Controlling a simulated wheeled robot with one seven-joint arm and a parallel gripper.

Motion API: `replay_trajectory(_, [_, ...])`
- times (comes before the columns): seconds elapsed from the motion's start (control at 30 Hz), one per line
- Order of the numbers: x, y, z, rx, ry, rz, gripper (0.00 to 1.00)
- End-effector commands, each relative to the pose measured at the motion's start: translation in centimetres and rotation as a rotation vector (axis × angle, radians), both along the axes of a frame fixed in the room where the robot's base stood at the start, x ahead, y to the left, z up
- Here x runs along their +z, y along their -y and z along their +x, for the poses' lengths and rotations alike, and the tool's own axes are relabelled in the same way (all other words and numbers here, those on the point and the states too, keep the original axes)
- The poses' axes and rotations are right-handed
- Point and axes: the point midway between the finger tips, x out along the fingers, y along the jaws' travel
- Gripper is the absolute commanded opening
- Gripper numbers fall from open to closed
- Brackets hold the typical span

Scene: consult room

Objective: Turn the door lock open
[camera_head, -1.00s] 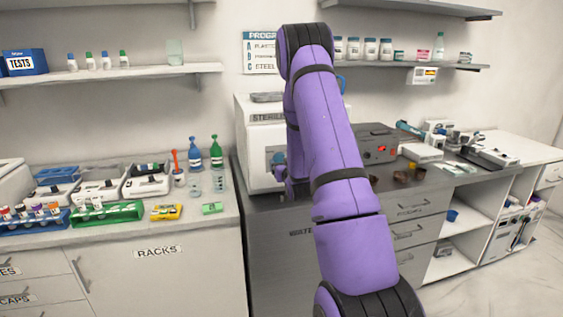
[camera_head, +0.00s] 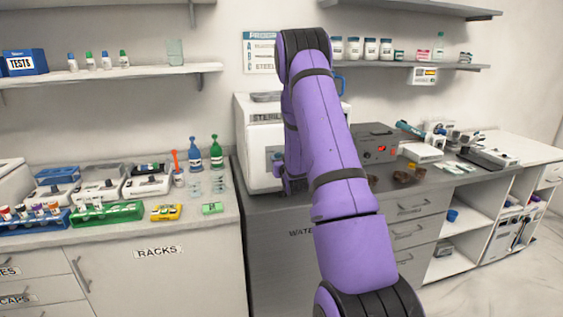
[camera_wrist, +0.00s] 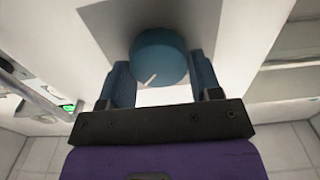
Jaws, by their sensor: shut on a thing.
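The door lock is a round blue knob (camera_wrist: 160,58) with a short white mark, on the front of the white sterilizer (camera_head: 262,150). In the wrist view my gripper (camera_wrist: 164,72) has one blue finger on each side of the knob and is shut on it. The white mark points to the lower left in that view. In the head view my gripper (camera_head: 279,172) is at the sterilizer's front, partly hidden by my purple arm. The sterilizer door looks closed, though my arm covers much of its right side.
The dark counter (camera_head: 345,198) carries a grey box with a red display (camera_head: 376,147) to the right. A shelf (camera_head: 110,76) is above.

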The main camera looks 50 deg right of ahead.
Motion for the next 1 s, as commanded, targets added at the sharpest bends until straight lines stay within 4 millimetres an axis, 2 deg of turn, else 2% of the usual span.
replay_trajectory(0.37, [-0.02,-0.14,0.09,0.001,-0.075,-0.122,0.34])
replay_trajectory(1.0, [-0.19,-0.45,0.26,0.002,-0.384,-0.627,0.34])
